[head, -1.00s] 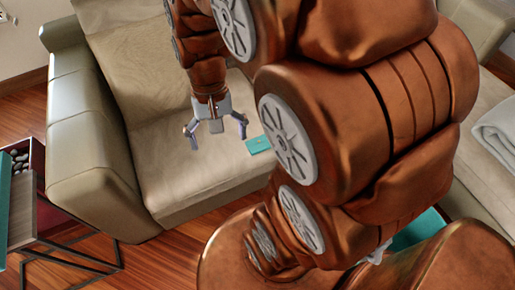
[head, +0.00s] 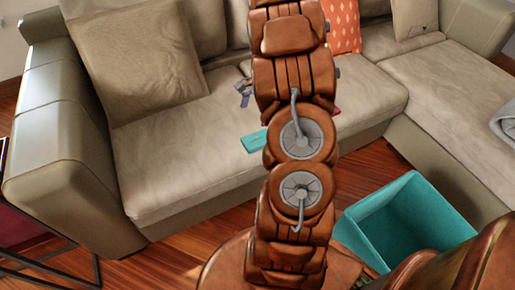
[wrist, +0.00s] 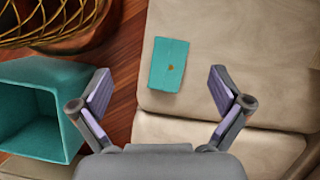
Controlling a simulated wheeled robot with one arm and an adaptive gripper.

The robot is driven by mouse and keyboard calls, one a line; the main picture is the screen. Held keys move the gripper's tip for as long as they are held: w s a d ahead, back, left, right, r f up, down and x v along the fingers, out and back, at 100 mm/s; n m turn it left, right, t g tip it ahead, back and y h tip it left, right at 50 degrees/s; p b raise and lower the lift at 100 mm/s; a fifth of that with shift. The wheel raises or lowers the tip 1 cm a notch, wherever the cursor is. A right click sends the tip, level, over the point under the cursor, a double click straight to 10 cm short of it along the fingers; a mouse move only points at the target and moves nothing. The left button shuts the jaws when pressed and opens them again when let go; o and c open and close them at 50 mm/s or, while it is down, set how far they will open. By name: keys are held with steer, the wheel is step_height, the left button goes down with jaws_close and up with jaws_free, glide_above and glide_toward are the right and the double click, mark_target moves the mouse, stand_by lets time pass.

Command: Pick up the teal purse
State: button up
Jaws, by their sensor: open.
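The teal purse (head: 254,141) lies flat on the beige sofa seat, close to its front edge, partly hidden by my arm in the head view. In the wrist view the purse (wrist: 169,64) is a teal rectangle with a small gold clasp, ahead of the fingertips and roughly between their lines. My gripper (wrist: 160,92) is open and empty, apart from the purse. In the head view only a bit of one finger (head: 243,92) shows beside my arm, above and behind the purse.
An open teal bin (head: 352,222) stands on the wooden floor in front of the sofa; it also shows in the wrist view (wrist: 66,115). A wire basket (wrist: 62,40) is at the wrist view's top left. A beige cushion (head: 135,60) and an orange patterned cushion (head: 343,25) rest on the sofa.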

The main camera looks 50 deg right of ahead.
mark_target(258, 139)
steer(key=d+f, duration=0.2)
steer(key=d+f+m+b, duration=0.1)
steer(key=f, duration=0.2)
steer(key=d+f+m+b, duration=0.1)
steer(key=d+f, duration=0.1)
steer(key=f, duration=0.1)
steer(key=shift+s+d+t, duration=0.15)
steer(key=shift+d+t, duration=0.2)
steer(key=shift+t, duration=0.05)
steer(key=shift+b+x, duration=0.85)
steer(key=shift+x, duration=2.9)
steer(key=shift+d, duration=0.15)
steer(key=c, duration=1.2)
